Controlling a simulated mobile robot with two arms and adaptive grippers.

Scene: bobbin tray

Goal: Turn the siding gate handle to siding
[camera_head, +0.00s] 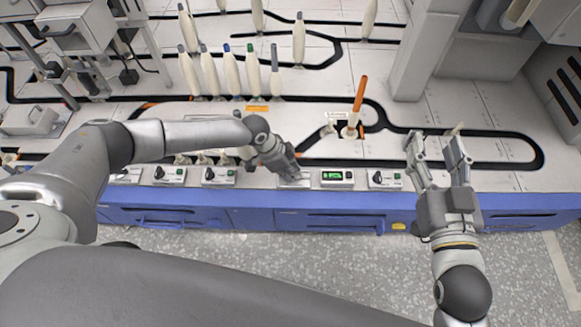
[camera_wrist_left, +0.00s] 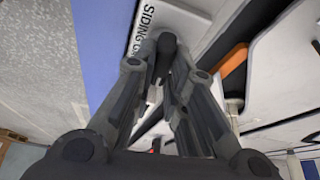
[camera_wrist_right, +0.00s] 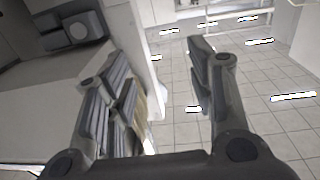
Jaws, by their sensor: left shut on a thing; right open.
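The siding gate handle (camera_wrist_left: 165,50) is a dark upright knob in the left wrist view, on a light panel lettered "SIDING" (camera_wrist_left: 138,22). My left gripper (camera_wrist_left: 160,72) is shut on the handle, with one finger on each side. In the head view my left gripper (camera_head: 290,170) reaches down to the control strip at the table's front edge and covers the handle. Which way the handle points cannot be told. My right gripper (camera_head: 437,148) is open and empty above the right front of the table; its spread fingers also show in the right wrist view (camera_wrist_right: 165,90).
A green-lit display box (camera_head: 337,178) and a box with a black knob (camera_head: 384,179) stand right of the left gripper. More knob boxes (camera_head: 218,176) line the edge to its left. Several bobbins (camera_head: 253,72) stand farther back.

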